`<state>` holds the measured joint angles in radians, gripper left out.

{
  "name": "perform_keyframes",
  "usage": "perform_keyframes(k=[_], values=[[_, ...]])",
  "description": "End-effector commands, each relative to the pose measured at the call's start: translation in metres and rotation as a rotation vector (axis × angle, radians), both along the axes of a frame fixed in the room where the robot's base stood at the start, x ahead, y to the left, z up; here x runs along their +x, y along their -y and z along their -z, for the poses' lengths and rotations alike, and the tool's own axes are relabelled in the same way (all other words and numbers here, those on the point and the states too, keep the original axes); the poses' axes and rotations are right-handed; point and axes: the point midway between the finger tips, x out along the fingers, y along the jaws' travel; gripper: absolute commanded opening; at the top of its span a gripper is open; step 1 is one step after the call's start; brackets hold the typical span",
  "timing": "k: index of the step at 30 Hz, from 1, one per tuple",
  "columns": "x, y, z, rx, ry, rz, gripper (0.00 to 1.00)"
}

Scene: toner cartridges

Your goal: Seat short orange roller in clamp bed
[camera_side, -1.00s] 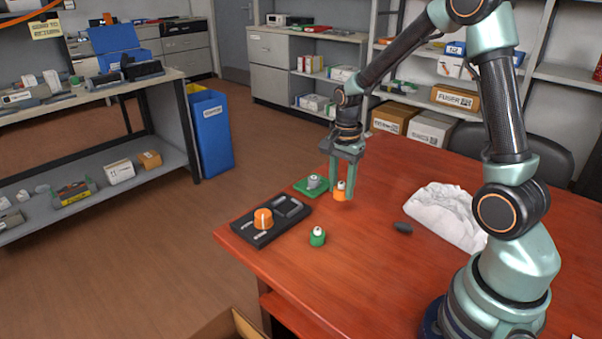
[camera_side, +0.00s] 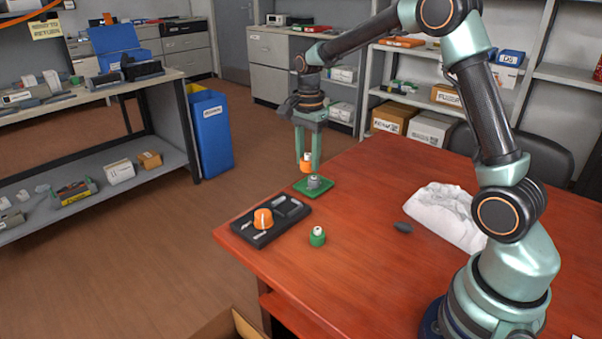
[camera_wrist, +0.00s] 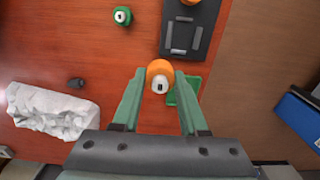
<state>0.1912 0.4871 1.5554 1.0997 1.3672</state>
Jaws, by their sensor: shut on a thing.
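My gripper (camera_side: 308,160) is shut on a short orange roller (camera_side: 306,166) with a white top, held upright and in the air. In the wrist view the roller (camera_wrist: 158,70) sits between my fingertips (camera_wrist: 157,84). In the side view it appears just above and behind a green square pad (camera_side: 301,192) bearing a grey cylinder. A black tray (camera_side: 246,231) with grey bars lies nearer the camera and bears a larger orange, white-striped piece (camera_side: 263,219). I cannot tell for certain which of these is the clamp bed. In the wrist view my right finger partly hides the green pad (camera_wrist: 194,83).
A green roller (camera_side: 317,238) with a white top stands right of the tray. A dark grey piece (camera_side: 403,227) and a crumpled white cloth (camera_side: 444,215) lie farther right. The tabletop between them is clear. The table's left edge is close to the tray and pad.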

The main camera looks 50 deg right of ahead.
Motion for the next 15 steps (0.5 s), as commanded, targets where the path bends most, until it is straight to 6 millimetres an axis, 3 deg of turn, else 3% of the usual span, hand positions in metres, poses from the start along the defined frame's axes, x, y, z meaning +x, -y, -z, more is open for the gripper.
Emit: perform_keyframes(k=[6,15], values=[[0.034,-0.021,0.038,0.000,-0.002,0.006,0.00],[0.045,-0.030,0.056,0.000,0.000,0.011,0.00]])
